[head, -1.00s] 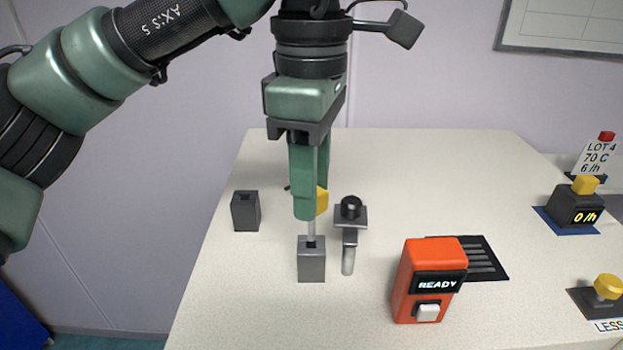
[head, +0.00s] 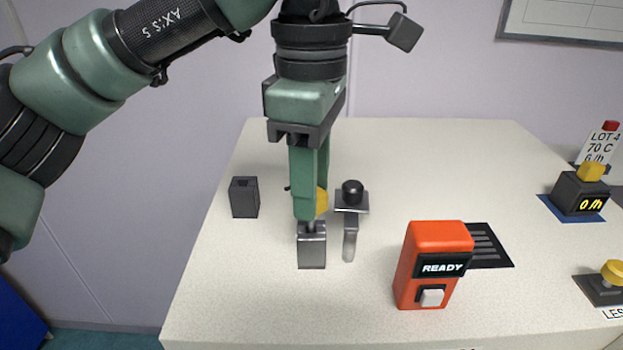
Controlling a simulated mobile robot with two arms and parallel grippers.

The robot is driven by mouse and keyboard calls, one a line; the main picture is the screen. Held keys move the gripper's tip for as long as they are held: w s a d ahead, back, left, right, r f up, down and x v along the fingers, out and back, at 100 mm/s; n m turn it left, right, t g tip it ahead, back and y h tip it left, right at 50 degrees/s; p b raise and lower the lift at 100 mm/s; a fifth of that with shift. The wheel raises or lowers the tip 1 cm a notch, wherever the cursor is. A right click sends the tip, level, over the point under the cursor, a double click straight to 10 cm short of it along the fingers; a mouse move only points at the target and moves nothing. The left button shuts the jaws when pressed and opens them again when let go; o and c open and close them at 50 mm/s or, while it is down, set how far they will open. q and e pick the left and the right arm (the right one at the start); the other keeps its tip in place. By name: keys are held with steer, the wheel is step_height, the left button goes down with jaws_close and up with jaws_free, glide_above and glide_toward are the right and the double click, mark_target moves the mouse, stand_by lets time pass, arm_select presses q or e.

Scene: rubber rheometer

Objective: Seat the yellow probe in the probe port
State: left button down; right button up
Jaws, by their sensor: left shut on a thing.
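My left gripper (head: 309,208) points straight down over the table and is shut on the yellow probe (head: 321,202). Most of the probe's yellow head is hidden behind the fingers. Its thin metal stem shows below the fingertips and meets the top of a grey metal block (head: 312,250). The stem's lower end is not visible, so it appears to be inside the block's top opening. A second, darker grey block with a hole in its top (head: 244,198) stands to the left. I cannot tell from markings which block is the probe port. My right gripper is not in view.
A metal fixture with a black knob (head: 352,195) stands just right of the gripper. An orange READY box (head: 432,265) stands front right, beside a black slotted plate (head: 488,246). A counter (head: 580,195) and a yellow button (head: 612,273) are at far right. The table's back is clear.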

arm_select(q)
steer(key=shift+f+b, duration=1.05)
steer(key=shift+f, duration=0.5)
steer(key=c, duration=0.9)
jaws_free()
steer(key=shift+o, duration=0.2)
steer(key=shift+r, duration=0.1)
step_height(320, 180, up, 5)
steer(key=p, duration=0.4)
